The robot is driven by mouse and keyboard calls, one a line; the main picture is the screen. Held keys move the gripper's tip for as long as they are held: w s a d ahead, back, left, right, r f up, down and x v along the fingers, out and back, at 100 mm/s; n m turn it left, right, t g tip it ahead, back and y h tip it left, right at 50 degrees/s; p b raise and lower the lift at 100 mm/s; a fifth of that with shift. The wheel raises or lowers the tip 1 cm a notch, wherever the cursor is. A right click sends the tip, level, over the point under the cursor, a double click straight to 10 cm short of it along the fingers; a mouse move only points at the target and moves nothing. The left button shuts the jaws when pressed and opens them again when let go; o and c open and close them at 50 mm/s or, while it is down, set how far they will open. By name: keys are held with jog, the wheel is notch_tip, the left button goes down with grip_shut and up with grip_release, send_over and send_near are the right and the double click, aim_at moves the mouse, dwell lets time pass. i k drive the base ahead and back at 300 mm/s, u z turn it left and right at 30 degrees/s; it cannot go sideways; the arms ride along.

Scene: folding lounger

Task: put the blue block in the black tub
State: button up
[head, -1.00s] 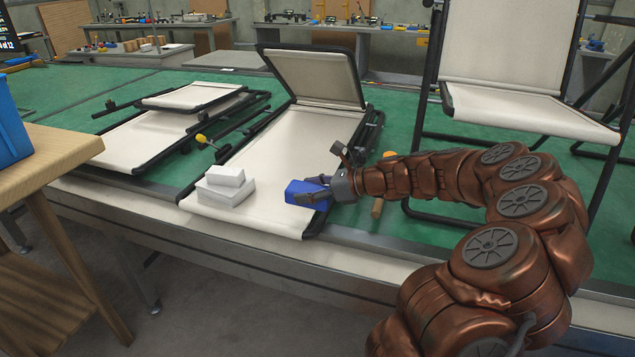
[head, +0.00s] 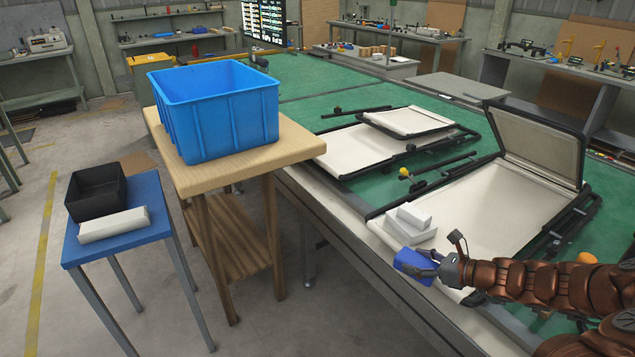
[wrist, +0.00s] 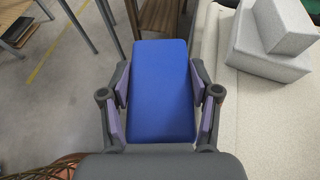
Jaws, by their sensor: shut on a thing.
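My gripper (head: 432,265) is shut on the blue block (head: 408,262) at the near edge of the cream lounger panel. In the wrist view the blue block (wrist: 161,88) sits between both fingers, with floor showing beyond its far end. The black tub (head: 97,190) stands on a small blue-topped table (head: 118,246) at the far left of the head view, well away from my gripper. Its inside looks empty as far as I can see.
A large blue bin (head: 215,115) stands on a wooden table (head: 250,165) between the tub and the green workbench (head: 290,85). A white block (head: 112,225) lies beside the tub. White blocks (head: 412,222) rest stacked on the lounger (head: 490,205) beside my gripper. Floor is open at left.

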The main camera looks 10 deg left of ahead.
aim_at(103, 193)
jog(key=u, duration=0.55)
jog(key=k, duration=0.6)
jog(key=u, duration=1.1)
jog(key=i, duration=0.5)
jog(key=u, duration=1.4)
jog(key=i, duration=2.4)
jog(key=z, duration=1.05)
jog(key=i, duration=0.65)
jog(key=z, duration=0.65)
